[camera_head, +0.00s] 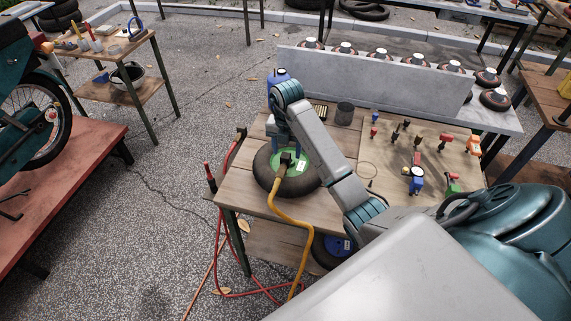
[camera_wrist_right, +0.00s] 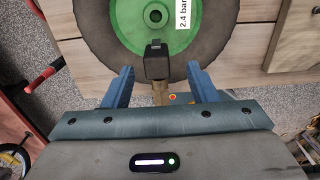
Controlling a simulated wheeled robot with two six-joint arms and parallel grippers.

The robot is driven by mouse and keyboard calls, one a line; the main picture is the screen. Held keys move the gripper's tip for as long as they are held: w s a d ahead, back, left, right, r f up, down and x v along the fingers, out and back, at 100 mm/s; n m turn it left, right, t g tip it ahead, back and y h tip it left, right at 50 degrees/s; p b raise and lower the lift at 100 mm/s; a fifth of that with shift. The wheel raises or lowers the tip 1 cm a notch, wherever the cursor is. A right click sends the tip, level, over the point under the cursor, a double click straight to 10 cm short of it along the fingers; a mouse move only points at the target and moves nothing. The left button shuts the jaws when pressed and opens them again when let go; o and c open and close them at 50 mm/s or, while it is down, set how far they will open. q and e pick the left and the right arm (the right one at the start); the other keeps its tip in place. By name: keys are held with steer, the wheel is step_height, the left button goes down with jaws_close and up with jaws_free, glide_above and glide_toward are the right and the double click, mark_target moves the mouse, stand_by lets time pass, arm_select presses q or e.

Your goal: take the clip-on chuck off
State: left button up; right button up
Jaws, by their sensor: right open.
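A black clip-on chuck (camera_wrist_right: 157,62) sits at the green hub of a wheel (camera_wrist_right: 95,30) with a dark tyre, and a brass fitting shows below it. In the head view the wheel (camera_head: 262,175) lies flat on the wooden table, and the yellow hose (camera_head: 276,205) runs from the chuck down over the table's front edge. My right gripper (camera_wrist_right: 157,78) is open, its two blue fingers on either side of the chuck with a gap at each side. In the head view my right arm hides part of the wheel. My left gripper is not in view.
The wooden table (camera_head: 232,195) also holds a board (camera_head: 430,143) with several small coloured fittings at the right. A grey upright panel (camera_head: 375,80) stands behind. Red hoses (camera_head: 217,245) hang at the table's left.

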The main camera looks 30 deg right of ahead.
mark_target(286, 155)
steer(key=f+b, duration=0.3)
steer(key=f, duration=0.1)
steer(key=shift+a+f, duration=0.1)
steer(key=shift+a, duration=0.15)
steer(key=shift+w+f, duration=0.1)
steer(key=shift+f, duration=0.3)
steer(key=shift+r, duration=0.1)
steer(key=shift+c, duration=0.4)
steer(key=c, duration=0.9)
